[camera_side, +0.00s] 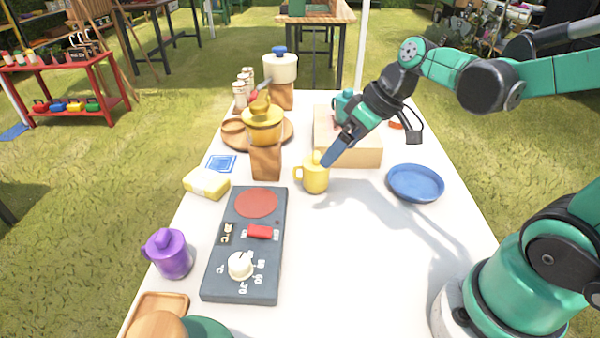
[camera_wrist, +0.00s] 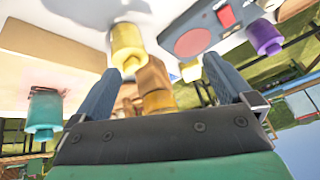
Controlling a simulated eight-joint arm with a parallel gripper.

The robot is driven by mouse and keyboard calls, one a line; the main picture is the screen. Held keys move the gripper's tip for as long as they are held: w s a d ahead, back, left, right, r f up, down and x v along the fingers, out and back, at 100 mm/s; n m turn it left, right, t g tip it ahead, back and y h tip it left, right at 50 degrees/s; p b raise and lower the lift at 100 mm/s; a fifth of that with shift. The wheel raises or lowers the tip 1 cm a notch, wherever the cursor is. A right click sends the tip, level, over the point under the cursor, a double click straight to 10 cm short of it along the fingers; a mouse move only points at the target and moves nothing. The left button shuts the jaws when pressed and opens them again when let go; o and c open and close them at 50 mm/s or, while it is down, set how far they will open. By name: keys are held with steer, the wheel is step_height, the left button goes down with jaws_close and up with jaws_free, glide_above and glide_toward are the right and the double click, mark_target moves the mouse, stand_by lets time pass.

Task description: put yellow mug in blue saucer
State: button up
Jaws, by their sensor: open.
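The yellow mug (camera_side: 315,178) stands upright on the white table near the middle, its handle toward the left. It also shows in the wrist view (camera_wrist: 128,45), ahead of and roughly between the fingers. My gripper (camera_side: 331,153) is open and tilted down, its blue fingers at the mug's upper right side. In the wrist view my gripper (camera_wrist: 155,85) has both fingers apart with nothing clearly held between them. I cannot tell whether a finger touches the mug. The blue saucer (camera_side: 416,183) lies flat and empty on the table, right of the mug.
A grey hotplate (camera_side: 245,262) and purple mug (camera_side: 168,254) are at front left. A yellow sponge (camera_side: 207,184) and a yellow pot on a wooden block (camera_side: 266,160) stand left of the mug. A wooden box (camera_side: 362,153) is behind it. The table between mug and saucer is clear.

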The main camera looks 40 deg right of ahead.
mark_target(315, 169)
steer(key=w+d+f+n+t+y, duration=0.25)
steer(key=d+f+n+y, duration=0.25)
steer(key=d+n+y, duration=0.5)
steer(key=shift+m+h, duration=0.3)
steer(key=shift+h, duration=0.5)
steer(key=x, duration=0.6)
steer(key=shift+d+f, duration=0.15)
steer(key=shift+d, duration=0.05)
steer(key=x, duration=0.2)
steer(key=f+x, duration=0.1)
steer(key=x, duration=0.2)
steer(key=shift+a+f, duration=0.1)
steer(key=shift+f, duration=0.05)
steer(key=c, duration=1.3)
steer(key=shift+c, duration=0.2)
